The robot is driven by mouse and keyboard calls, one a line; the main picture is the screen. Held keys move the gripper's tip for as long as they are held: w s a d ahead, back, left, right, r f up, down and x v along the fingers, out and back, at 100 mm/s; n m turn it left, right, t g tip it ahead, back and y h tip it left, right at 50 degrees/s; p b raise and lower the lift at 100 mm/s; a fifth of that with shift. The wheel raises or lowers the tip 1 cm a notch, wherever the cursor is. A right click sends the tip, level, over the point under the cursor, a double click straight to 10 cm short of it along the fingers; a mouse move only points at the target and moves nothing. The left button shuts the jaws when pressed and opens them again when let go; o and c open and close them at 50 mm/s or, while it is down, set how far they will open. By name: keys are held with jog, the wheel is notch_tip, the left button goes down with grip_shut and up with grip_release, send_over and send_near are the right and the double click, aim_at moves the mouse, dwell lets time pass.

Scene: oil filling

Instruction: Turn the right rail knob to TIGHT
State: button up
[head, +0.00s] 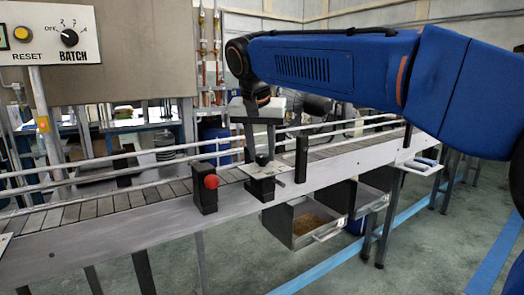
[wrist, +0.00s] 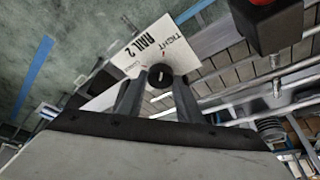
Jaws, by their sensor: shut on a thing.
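The rail knob (wrist: 160,75) is a small round black knob with a light mark on a white plate (wrist: 148,48). The plate reads RAIL 2 and TIGHT, with a smaller word partly hidden near my finger. In the head view the knob (head: 262,159) sits on its plate (head: 258,170) at the conveyor's near side. My gripper (wrist: 159,84) points down with one dark finger on each side of the knob, shut on it. It also shows in the head view (head: 262,150). I cannot tell exactly where the knob's mark points.
A red button on a black box (head: 211,182) stands left of the plate on the conveyor side (head: 130,213). Black post (head: 301,158) stands just right. Open metal drawers (head: 318,232) hang below. A BATCH panel (head: 45,35) is at upper left.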

jog(key=o, duration=1)
jog(key=v, duration=1.7)
jog(key=shift+r, duration=0.15)
jog(key=shift+d, duration=0.1)
